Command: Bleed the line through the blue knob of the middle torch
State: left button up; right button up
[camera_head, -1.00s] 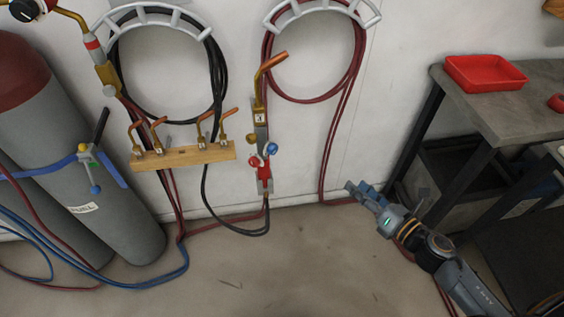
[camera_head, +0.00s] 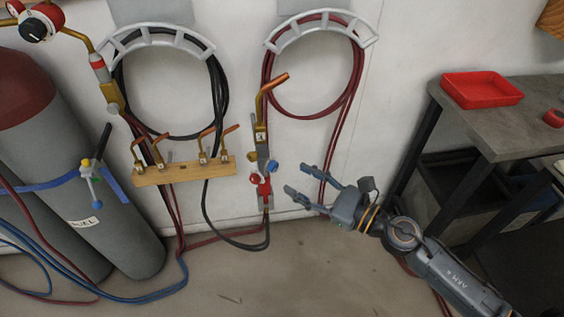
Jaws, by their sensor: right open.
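A torch (camera_head: 262,139) with a bent copper tip hangs upright against the wall near the centre. Its blue knob (camera_head: 272,167) sticks out on the right, above a red valve body (camera_head: 264,188). A red knob sits on the left side. Whether this is the middle torch I cannot tell for sure. My right gripper (camera_head: 309,168) is open and empty. It is to the right of the blue knob, apart from it, with its fingers pointing up and left. My left gripper is out of view.
A wooden rack (camera_head: 184,172) with several copper tips is left of the torch. Gas cylinders (camera_head: 115,225) stand at far left. Red hose (camera_head: 356,82) and black hose (camera_head: 222,95) hang in coils. A workbench (camera_head: 489,118) with a red tray (camera_head: 482,88) stands at right.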

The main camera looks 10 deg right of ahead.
aim_at(276, 168)
jog(key=p+x, duration=0.1)
jog(key=x, duration=0.3)
jog(key=shift+w+a+r, duration=0.1)
jog(key=shift+w+a, duration=0.1)
jog(key=shift+w, duration=0.05)
jog(key=shift+w+a+p, duration=0.35)
jog(key=shift+w+a, duration=0.1)
grip_shut()
